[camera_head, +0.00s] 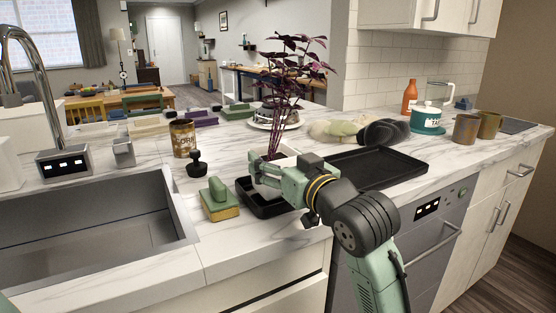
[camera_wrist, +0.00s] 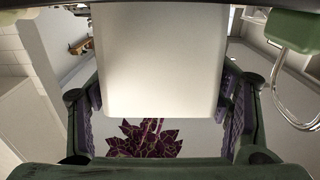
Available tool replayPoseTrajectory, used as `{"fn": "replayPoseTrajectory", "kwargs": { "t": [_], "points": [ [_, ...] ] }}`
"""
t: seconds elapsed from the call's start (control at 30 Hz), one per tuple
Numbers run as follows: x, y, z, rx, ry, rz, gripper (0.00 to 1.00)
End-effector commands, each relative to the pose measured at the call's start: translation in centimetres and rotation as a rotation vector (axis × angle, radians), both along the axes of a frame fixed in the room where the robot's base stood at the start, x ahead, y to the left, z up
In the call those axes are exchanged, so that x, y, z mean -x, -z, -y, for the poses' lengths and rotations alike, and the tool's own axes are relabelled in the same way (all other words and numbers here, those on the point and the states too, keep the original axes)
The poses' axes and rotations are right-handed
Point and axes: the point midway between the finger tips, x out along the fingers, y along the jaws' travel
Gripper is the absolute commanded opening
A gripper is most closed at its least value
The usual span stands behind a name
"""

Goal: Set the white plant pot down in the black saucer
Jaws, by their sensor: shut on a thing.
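The white plant pot (camera_head: 278,159) holds a tall purple-leaved plant (camera_head: 290,65). My gripper (camera_head: 268,172) is shut on the pot, with its fingers along the sides. In the wrist view the pot's pale wall (camera_wrist: 160,60) fills the middle between the two finger pads, and purple leaves show below it. The black saucer (camera_head: 262,204) is a square, shallow tray on the marble counter. The pot is over or in the saucer; my gripper hides the pot's base, so I cannot tell whether it touches the saucer's floor.
A green-handled yellow sponge brush (camera_head: 220,203) lies close to the saucer's left. A black stopper-like item (camera_head: 197,165) stands behind it. A larger black tray (camera_head: 375,168) lies to the right. The sink (camera_head: 90,225) is at left. A brown can (camera_head: 183,138) stands farther back.

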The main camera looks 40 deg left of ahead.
Motion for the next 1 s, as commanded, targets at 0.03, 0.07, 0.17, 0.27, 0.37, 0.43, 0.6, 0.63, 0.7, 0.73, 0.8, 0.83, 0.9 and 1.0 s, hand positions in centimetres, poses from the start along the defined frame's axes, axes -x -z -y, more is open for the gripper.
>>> {"fn": "replayPoseTrajectory", "kwargs": {
  "t": [0.03, 0.07, 0.17, 0.27, 0.37, 0.43, 0.6, 0.63, 0.7, 0.73, 0.8, 0.83, 0.9, 1.0],
  "points": [
    [0.0, -0.2, 0.0, -0.003, 0.0, 0.002, 0.2],
    [0.0, -0.2, 0.0, -0.003, 0.0, 0.002, 0.2],
    [0.0, -0.1, 0.0, -0.003, 0.0, 0.002, 0.2],
    [0.0, 0.1, 0.0, -0.003, 0.0, 0.002, 0.2],
    [0.0, 0.3, 0.0, -0.003, 0.0, 0.002, 0.2],
    [0.0, 0.4, 0.0, -0.003, 0.0, 0.002, 0.2],
    [0.0, 0.7, 0.0, -0.003, 0.0, 0.002, 0.2],
    [0.0, 0.8, 0.0, -0.002, 0.0, 0.002, 0.2],
    [0.0, 1.0, 0.0, -0.001, 0.0, 0.002, 0.2],
    [0.0, 1.0, 0.0, -0.001, 0.0, 0.002, 0.2],
    [0.0, 1.2, 0.0, -0.001, -0.001, 0.0, 0.2],
    [0.0, 1.3, 0.0, 0.0, -0.001, 0.0, 0.2],
    [0.0, 1.5, -0.1, 0.002, -0.001, -0.001, 0.2],
    [0.0, 1.9, -0.1, 0.004, -0.002, -0.003, 0.2]
  ]
}}
